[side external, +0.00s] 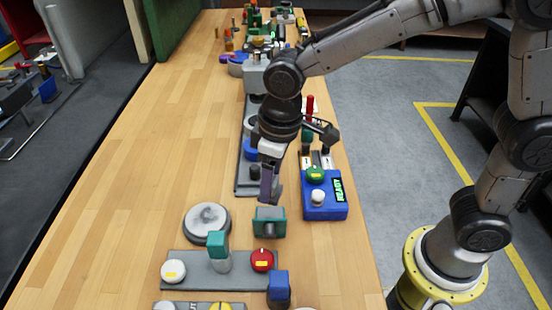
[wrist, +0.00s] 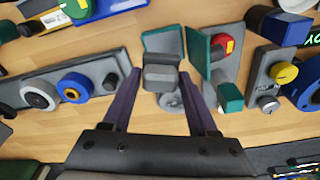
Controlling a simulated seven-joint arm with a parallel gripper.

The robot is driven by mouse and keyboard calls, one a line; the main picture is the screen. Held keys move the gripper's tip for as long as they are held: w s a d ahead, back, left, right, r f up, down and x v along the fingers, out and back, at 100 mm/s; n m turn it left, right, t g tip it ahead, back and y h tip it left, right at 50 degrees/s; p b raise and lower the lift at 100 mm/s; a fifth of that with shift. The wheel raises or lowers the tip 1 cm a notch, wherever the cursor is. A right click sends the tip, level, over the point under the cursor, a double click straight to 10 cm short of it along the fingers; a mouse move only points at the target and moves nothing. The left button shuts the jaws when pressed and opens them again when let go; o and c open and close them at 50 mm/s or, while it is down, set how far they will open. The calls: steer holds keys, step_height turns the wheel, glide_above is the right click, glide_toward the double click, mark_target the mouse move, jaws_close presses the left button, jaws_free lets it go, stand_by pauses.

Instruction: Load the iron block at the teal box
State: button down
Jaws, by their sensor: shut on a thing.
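The iron block (wrist: 161,74) is a dark grey block between my gripper's purple fingers in the wrist view. My gripper (wrist: 160,88) is shut on it. In the side view my gripper (side external: 270,196) points down just above the teal box, and the block cannot be made out clearly there. The teal box (side external: 269,209) is small, with teal edges and a grey face, and stands on the wooden table. Teal walls (wrist: 163,37) show behind the block in the wrist view. Whether the block touches the box cannot be told.
A grey round disc (side external: 207,219) lies left of the box. In front is a grey panel (side external: 195,268) with a white knob, a teal-topped post and a red knob (side external: 262,260). A blue box (side external: 325,204) with a green button stands right. The table's left side is clear.

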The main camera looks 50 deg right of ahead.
mark_target(270, 203)
steer(key=shift+s+a, duration=0.15)
steer(key=shift+a, duration=0.15)
steer(key=shift+f, duration=2.95)
steer(key=shift+f, duration=0.6)
steer(key=shift+r, duration=3.6)
